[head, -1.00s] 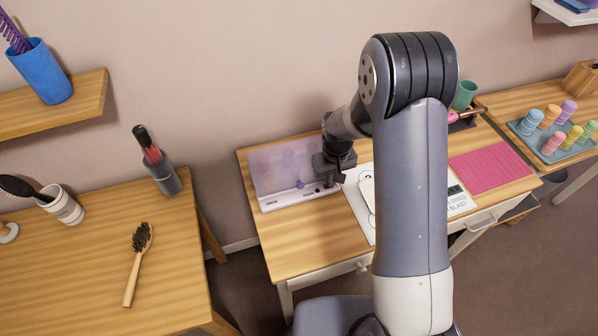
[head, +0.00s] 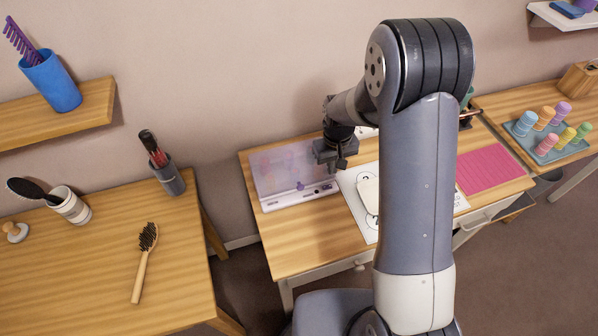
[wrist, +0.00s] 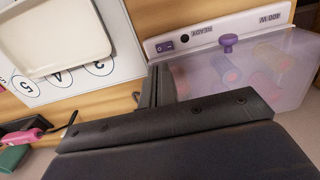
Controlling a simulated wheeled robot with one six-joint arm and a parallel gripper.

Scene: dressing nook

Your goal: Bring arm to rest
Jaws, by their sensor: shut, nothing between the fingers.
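My gripper (head: 340,166) is shut and empty. In the head view it hangs over the right end of a box with a clear lid (head: 280,170) on the middle table. My forearm runs back from it to a raised elbow. In the wrist view the closed fingers (wrist: 158,88) point toward the box's white front strip (wrist: 200,38), which has a purple knob (wrist: 228,41) and a switch. Blurred coloured rollers show through the lid. I cannot tell the exact gap between the fingers and the box.
A white tray (wrist: 50,32) lies on a numbered sheet (wrist: 100,75) beside the box. A pink mat (head: 488,167) is to the right. My upper arm hides part of the middle table.

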